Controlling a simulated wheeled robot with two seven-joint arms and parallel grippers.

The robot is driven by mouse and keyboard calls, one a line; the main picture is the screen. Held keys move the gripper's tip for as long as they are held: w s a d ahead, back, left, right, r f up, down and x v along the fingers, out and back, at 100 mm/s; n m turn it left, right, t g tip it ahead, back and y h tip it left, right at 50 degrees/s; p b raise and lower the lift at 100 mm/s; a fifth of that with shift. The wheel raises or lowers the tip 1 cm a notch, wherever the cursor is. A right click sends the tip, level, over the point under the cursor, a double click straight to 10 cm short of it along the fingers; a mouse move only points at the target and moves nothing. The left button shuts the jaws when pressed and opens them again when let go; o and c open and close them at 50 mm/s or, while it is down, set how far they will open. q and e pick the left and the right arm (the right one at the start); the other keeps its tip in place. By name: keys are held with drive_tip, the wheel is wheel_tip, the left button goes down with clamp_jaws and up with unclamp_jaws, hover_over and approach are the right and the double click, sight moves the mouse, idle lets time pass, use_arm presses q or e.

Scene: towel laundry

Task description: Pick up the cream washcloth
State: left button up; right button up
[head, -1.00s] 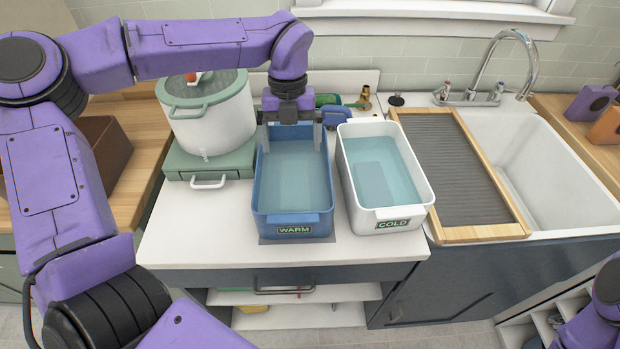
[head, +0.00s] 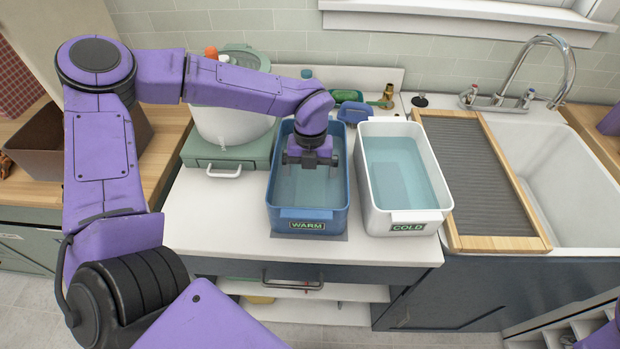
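My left gripper (head: 310,165) is over the blue tub marked WARM (head: 312,213), pointing down near the middle of the tub. Its two fingers are spread apart, and I see nothing between them. The tub holds clear bluish water, and the gripper and forearm cover part of it. I cannot tell whether the fingertips touch the water. I see no cream washcloth in the head view. My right gripper is out of view; only a bit of purple arm shows at the bottom right corner.
A white tub marked COLD (head: 435,185) stands just right of the blue tub. A white pot (head: 225,125) stands on a green drawer unit (head: 208,155) at left. A ribbed board (head: 470,160) and white sink (head: 560,175) are at right. The front counter strip (head: 225,225) is clear.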

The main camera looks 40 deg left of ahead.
use_arm(q)
drive_tip(key=c, duration=1.1)
